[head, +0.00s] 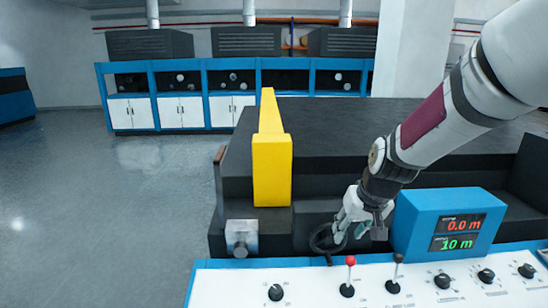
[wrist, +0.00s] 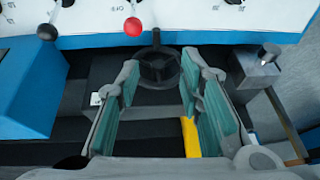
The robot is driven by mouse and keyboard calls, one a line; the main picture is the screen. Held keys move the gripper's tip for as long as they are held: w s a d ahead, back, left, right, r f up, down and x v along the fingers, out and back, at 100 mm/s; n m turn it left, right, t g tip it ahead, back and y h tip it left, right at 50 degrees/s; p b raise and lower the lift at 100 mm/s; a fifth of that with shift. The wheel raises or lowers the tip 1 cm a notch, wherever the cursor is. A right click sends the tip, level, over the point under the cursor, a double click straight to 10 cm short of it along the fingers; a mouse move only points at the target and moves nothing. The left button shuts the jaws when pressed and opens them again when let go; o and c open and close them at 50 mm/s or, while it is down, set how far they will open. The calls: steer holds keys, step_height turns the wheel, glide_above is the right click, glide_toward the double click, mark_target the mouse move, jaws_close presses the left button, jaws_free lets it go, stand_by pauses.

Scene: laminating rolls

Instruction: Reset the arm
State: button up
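My gripper (head: 352,222) hangs at the end of my arm in the head view, just behind the control panel and left of the blue display box. In the wrist view my gripper (wrist: 157,88) shows two fingers with teal pads set wide apart, with nothing between the pads. A black handwheel (wrist: 158,66) lies beyond the fingertips in the wrist view. In the head view the handwheel (head: 322,240) is beside the fingertips and partly hidden by them. I cannot tell whether the fingers touch it.
The control panel (head: 312,286) has knobs, a red-tipped lever (head: 350,262) and a black-tipped lever (head: 397,259). The blue display box (head: 425,222) reads 0.0 m and 10 m. A yellow block (head: 271,170) stands on the black machine. Open floor (head: 110,210) lies at left.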

steer(key=s+r+b, duration=0.1)
steer(key=s+r, duration=0.4)
steer(key=s, duration=0.7)
steer(key=s+r+t+h, duration=0.1)
steer(key=s+r, duration=0.4)
steer(key=s, duration=0.7)
steer(key=shift+a+r+b, duration=0.25)
steer(key=shift+r+b, duration=0.1)
steer(key=shift+r, duration=0.05)
steer(key=shift+o, duration=0.2)
